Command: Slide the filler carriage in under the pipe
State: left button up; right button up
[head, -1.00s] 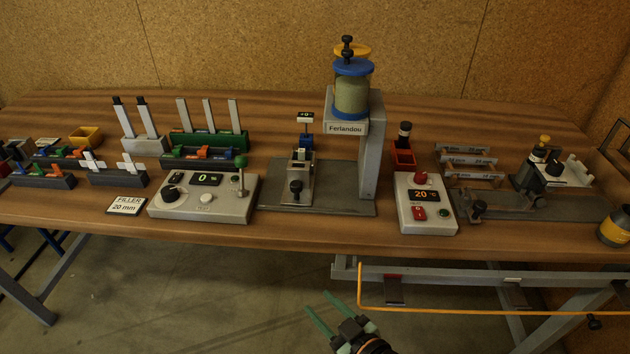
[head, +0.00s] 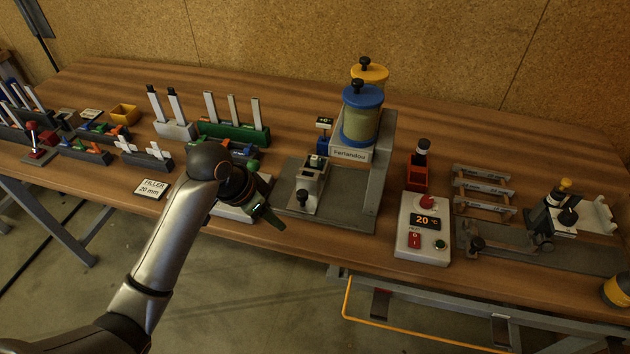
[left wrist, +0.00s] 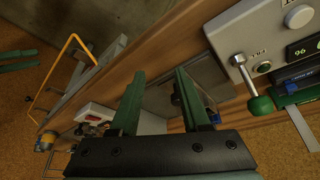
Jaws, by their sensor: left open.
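The filler carriage (head: 313,181) is a small grey block with a black knob (head: 302,196) at its front. It sits on the grey base plate (head: 345,218) of the Ferlandou station (head: 351,155), in front and left of its upright. The pipe under the station's head cannot be made out. My left gripper (head: 268,215) is left of the carriage, near the plate's front left corner, holding nothing. In the left wrist view its two green fingers (left wrist: 160,95) stand apart. Two green fingers of my right gripper (left wrist: 17,60) show apart at that view's left edge.
A grey control box (head: 232,210) with a green-ball lever lies partly behind my left gripper. A temperature box (head: 424,228) reading 20 stands right of the station. Blue and yellow drums top the station. The table's front edge is close.

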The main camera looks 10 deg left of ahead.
pick_arm(q)
jog(key=m, duration=0.2)
send_near(302, 193)
jog(key=p+x, duration=0.1)
jog(key=x, duration=0.7)
jog(key=shift+w+f, duration=0.15)
jog(key=shift+f, duration=0.2)
jog(key=shift+c, duration=0.2)
grip_shut()
dwell(0.9)
